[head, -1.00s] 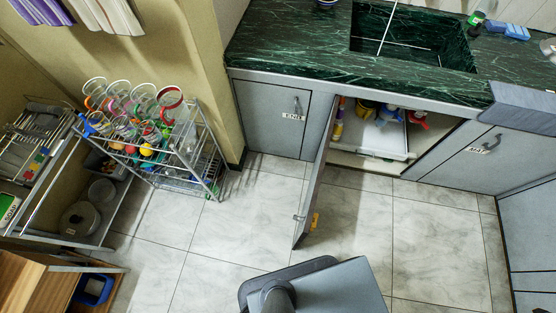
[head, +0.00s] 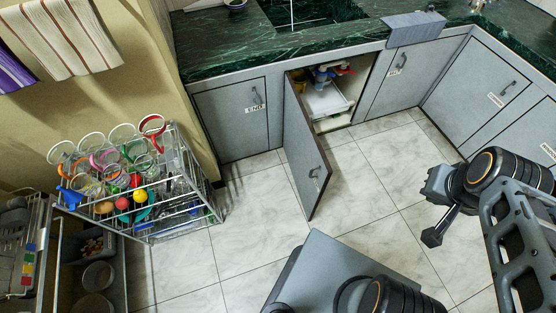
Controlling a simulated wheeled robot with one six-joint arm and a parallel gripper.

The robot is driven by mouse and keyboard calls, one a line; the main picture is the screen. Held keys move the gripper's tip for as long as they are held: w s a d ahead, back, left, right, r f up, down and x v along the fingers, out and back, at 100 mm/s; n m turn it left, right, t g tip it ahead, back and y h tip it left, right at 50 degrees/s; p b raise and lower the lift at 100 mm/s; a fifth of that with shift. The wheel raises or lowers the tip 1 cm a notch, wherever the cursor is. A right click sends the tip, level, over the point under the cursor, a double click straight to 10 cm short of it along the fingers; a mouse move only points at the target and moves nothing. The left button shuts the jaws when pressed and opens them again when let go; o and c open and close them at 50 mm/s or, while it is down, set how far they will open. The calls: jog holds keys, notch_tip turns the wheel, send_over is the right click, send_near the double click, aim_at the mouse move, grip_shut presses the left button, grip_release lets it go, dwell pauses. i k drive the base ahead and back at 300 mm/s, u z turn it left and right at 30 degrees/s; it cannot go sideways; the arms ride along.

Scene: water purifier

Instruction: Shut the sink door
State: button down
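The sink door (head: 306,160) is a grey panel under the green marble counter. It stands wide open, swung out over the floor, hinged on its left side. Its dark handle (head: 315,173) shows near the free edge on the outer face. The open cabinet (head: 361,76) shows a white pull-out tray (head: 327,102) with bottles and red and blue items on it. My gripper (head: 434,237) is at the right over the floor, apart from the door and pointing down. Its fingers are small and seen edge-on, so their opening is unclear.
Closed cabinet doors stand left (head: 236,119) and right (head: 397,72) of the opening. A wire rack (head: 196,203) of glasses and coloured items stands at the left. The tiled floor (head: 372,192) between the door and my gripper is clear.

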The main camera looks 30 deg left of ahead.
aim_at(312, 171)
jog(key=u, duration=1.15)
jog(key=i, duration=0.5)
jog(key=k, duration=0.5)
jog(key=u, duration=2.6)
jog(key=k, duration=0.75)
jog(key=z, duration=0.9)
jog(key=i, duration=0.95)
jog(key=u, duration=0.05)
